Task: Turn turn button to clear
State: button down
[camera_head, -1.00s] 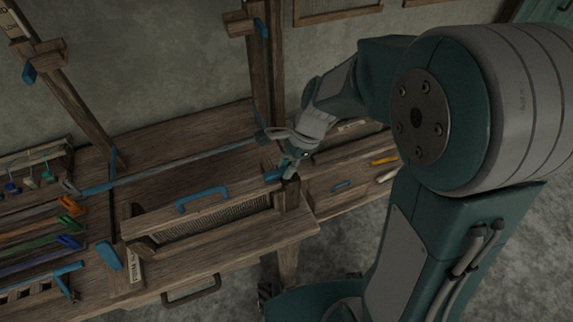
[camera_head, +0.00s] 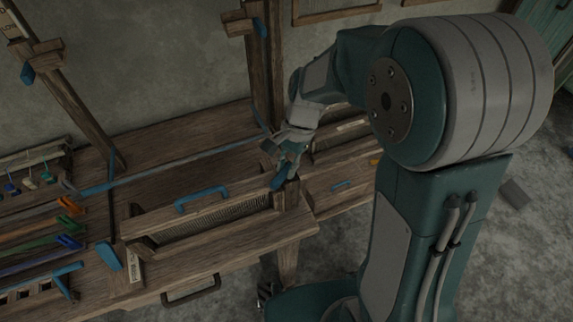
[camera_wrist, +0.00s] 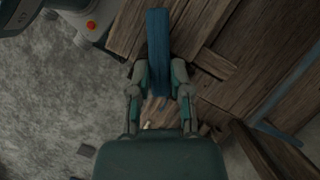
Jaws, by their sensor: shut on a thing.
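The blue turn button (camera_head: 279,181) sits at the right end of the wooden batten with the reed, and it stands diagonal in the head view. My gripper (camera_head: 291,163) is shut on it from above. In the wrist view the blue button (camera_wrist: 158,45) shows as a long bar running up from between my two fingers (camera_wrist: 160,92). The button's far end is clear of the fingers, and its pivot is hard to make out. A second blue button (camera_head: 109,256) sits at the left end of the batten.
A blue handle (camera_head: 202,198) stands on the batten's top bar. A wooden post (camera_head: 265,75) rises just behind my gripper. Colored clips (camera_head: 68,205) and threads lie at the left. A shelf (camera_head: 345,180) is to the right.

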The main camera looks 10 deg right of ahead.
jog(key=n+h, duration=0.1)
jog(key=n, duration=0.2)
jog(key=n+g, duration=0.1)
jog(key=n, duration=0.1)
jog(key=shift+s+n+h, duration=0.1)
jog(key=shift+n+h, duration=0.3)
jog(key=n+h, duration=0.2)
jog(key=n, duration=0.3)
jog(key=shift+d+n, duration=0.15)
jog(key=shift+n, duration=0.25)
jog(key=shift+h, duration=0.3)
jog(key=c, duration=0.6)
grip_release()
jog(key=shift+o, duration=0.2)
jog(key=v, duration=1.2)
